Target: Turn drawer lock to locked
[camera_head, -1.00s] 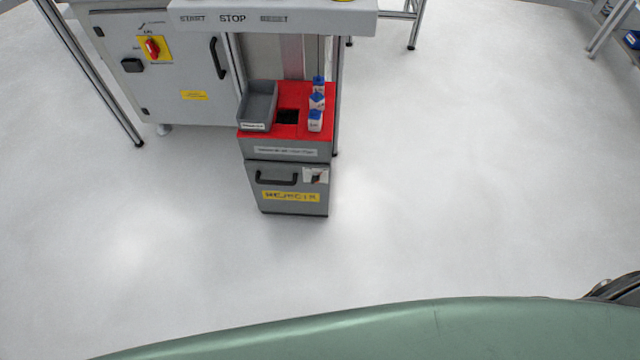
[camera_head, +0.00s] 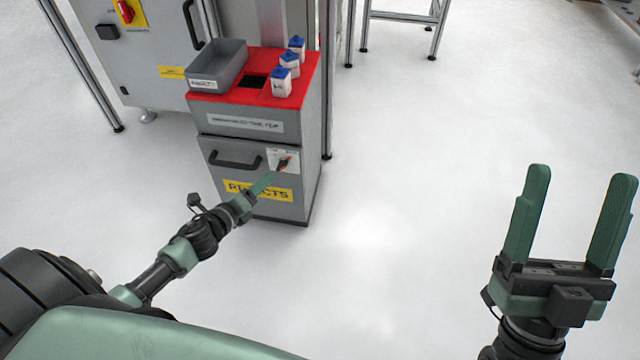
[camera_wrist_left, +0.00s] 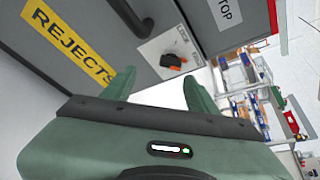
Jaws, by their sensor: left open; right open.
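The drawer lock is a black and orange knob (camera_head: 283,163) on a light plate at the upper right of the grey drawer front (camera_head: 226,178). In the left wrist view the knob (camera_wrist_left: 173,62) is ahead of the fingers, apart from them. My left gripper (camera_head: 268,183) is just below the knob in the head view, seen edge-on. In the left wrist view my left gripper (camera_wrist_left: 158,85) is open and empty, its fingers spread with the knob between and beyond their tips. My right gripper (camera_head: 583,178) is open and empty at the right, above the floor.
The drawer handle (camera_head: 236,162) is left of the lock, above a yellow REJECTS label (camera_head: 240,189). A grey bin (camera_head: 217,68) and several small blue-capped bottles (camera_head: 281,84) stand on the red top. The floor to the right is clear.

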